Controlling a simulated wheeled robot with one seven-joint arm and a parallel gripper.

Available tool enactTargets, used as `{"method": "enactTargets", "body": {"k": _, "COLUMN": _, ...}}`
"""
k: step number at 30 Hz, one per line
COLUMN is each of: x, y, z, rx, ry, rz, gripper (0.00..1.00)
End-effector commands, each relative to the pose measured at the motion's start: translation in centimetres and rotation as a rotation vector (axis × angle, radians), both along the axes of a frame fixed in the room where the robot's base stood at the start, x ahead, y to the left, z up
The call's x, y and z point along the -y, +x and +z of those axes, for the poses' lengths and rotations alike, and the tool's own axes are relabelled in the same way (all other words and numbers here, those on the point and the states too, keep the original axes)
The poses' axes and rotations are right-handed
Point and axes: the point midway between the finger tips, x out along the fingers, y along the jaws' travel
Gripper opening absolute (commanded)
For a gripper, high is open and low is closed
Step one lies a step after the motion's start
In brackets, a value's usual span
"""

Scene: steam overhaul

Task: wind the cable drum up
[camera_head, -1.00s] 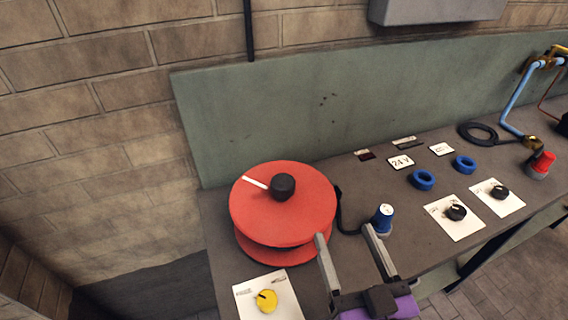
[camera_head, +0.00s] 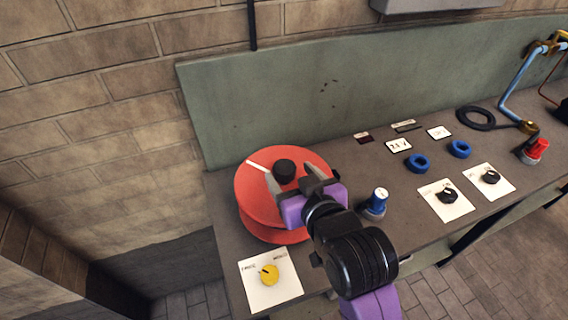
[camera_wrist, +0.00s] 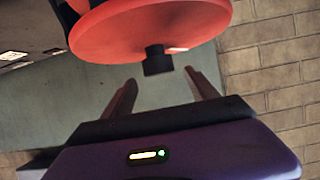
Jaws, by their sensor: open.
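The cable drum (camera_head: 256,190) is a red spool lying flat on the bench at the left, with a black knob (camera_head: 284,171) standing on its top disc and a white line running from the knob towards the rim. My gripper (camera_head: 290,184) is over the drum, its open fingers reaching towards the knob. In the wrist view the drum (camera_wrist: 150,30) fills the top, and the knob (camera_wrist: 157,62) shows between and beyond the two open fingertips (camera_wrist: 160,78). I cannot tell whether a finger touches the knob. My arm hides the drum's right side.
A yellow dial (camera_head: 269,275) on a white plate sits in front of the drum. A blue-capped plug (camera_head: 376,202) stands close to my wrist's right. Blue rings (camera_head: 417,162) and black dials (camera_head: 447,196) lie further right. A green backboard (camera_head: 300,100) rises behind the bench.

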Motion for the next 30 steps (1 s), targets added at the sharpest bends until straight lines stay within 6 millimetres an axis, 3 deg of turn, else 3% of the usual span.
{"method": "enactTargets", "body": {"k": 9, "x": -1.6, "y": 3.6, "z": -1.6, "rx": 0.000, "ry": 0.000, "rz": -0.001, "gripper": 0.68}}
{"method": "enactTargets", "body": {"k": 21, "x": -1.8, "y": 4.3, "z": -1.9, "rx": 0.002, "ry": 0.000, "rz": -0.001, "gripper": 0.68}}
{"method": "enactTargets", "body": {"k": 30, "x": -1.8, "y": 4.2, "z": -1.9, "rx": 0.002, "ry": 0.000, "rz": -0.001, "gripper": 0.09}}
